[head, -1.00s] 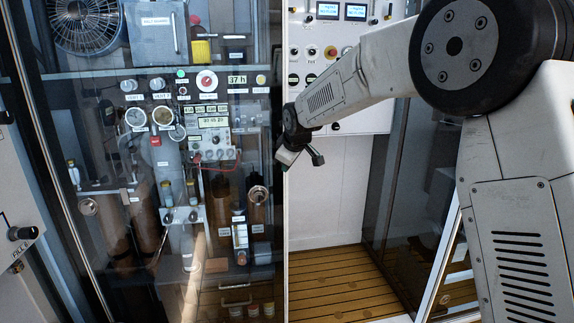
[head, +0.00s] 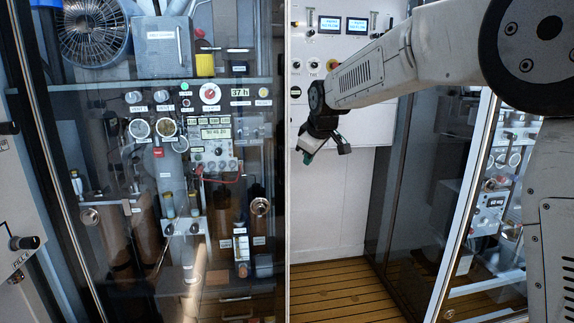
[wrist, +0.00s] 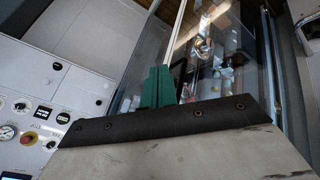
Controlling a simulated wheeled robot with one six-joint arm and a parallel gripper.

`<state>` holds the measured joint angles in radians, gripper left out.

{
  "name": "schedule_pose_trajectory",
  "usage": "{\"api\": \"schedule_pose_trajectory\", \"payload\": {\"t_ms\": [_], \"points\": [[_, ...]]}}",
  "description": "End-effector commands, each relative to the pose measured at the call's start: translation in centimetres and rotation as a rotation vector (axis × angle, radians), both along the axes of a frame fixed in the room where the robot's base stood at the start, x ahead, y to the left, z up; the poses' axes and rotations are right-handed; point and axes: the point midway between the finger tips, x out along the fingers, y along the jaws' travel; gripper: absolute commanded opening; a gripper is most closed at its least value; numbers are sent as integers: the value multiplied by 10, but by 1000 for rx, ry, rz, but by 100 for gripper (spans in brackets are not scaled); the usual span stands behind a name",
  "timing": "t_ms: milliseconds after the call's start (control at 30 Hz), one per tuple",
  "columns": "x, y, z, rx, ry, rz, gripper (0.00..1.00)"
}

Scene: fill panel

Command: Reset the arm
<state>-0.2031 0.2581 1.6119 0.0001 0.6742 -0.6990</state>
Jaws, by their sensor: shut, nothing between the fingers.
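My arm (head: 405,62) reaches in from the upper right of the head view, bent at the elbow, with its forearm sloping down to the left. My gripper (head: 307,158) hangs at its end, pointing down and left, in front of the white wall and just right of the glass cabinet's edge. In the wrist view the green fingers (wrist: 157,88) are together and empty, above a dark edge of my wrist. They touch nothing that I can see.
A glass-fronted cabinet (head: 160,215) with gauges, valves and labels fills the left. A white control panel (head: 318,70) with two screens is behind my forearm. A glass door with a pale frame (head: 462,205) stands at right. Slatted wooden floor (head: 345,290) lies open between.

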Motion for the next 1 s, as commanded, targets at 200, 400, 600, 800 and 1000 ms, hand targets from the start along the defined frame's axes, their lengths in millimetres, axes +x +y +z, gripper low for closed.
{"api": "schedule_pose_trajectory", "payload": {"t_ms": [200,400,600,800,1000], "points": [[-84,-22,-47,50,247,-196,0],[-197,-61,-52,83,418,-418,0],[-317,-98,-55,107,533,-632,0],[-421,-123,-68,130,584,-791,0],[-480,-135,-79,161,559,-849,0]]}}
